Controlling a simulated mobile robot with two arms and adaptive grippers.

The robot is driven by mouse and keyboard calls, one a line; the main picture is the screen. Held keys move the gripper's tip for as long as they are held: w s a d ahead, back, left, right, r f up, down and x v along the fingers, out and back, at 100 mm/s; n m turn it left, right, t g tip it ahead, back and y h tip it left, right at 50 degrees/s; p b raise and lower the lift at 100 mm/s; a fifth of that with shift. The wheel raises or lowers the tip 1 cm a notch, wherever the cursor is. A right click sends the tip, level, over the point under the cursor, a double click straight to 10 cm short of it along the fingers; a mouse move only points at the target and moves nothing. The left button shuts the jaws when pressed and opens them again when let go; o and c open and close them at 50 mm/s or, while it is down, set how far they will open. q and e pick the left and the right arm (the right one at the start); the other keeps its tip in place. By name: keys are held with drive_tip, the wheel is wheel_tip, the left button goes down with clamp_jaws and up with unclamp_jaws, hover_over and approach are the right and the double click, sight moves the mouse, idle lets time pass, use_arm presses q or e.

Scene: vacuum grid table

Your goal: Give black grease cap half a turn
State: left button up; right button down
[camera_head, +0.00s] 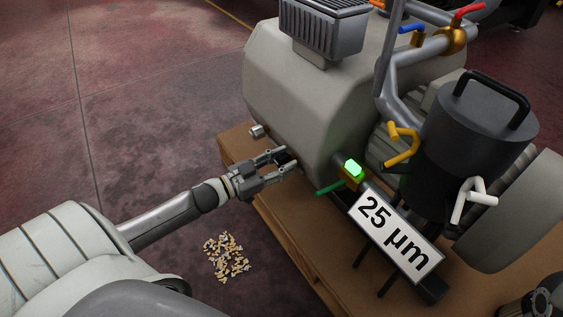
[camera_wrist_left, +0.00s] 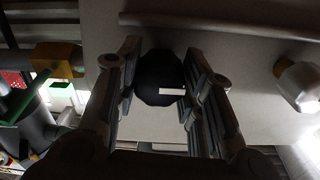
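The black grease cap (camera_wrist_left: 160,72) is dark and rounded, with a white mark on its face, in the left wrist view. It sits against the grey housing (camera_head: 300,100). My left gripper (camera_head: 290,158) reaches in from the left, its fingers on either side of the cap. In the left wrist view the fingers (camera_wrist_left: 161,75) flank the cap with little or no gap. I cannot tell whether they press on it. In the head view the fingers partly hide the cap.
A green-lit fitting (camera_head: 354,168) and a green handle (camera_head: 330,188) are close right of the gripper. A "25 µm" sign (camera_head: 395,236) is further right. A silver knob (camera_head: 257,131) sticks out above the gripper. Small debris (camera_head: 227,257) lies on the floor beside the wooden pallet (camera_head: 285,225).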

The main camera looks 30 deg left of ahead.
use_arm(q)
drive_tip(key=shift+c, duration=1.2)
drive_tip(key=shift+r+m+p, duration=0.1)
drive_tip(key=shift+m+p, duration=0.2)
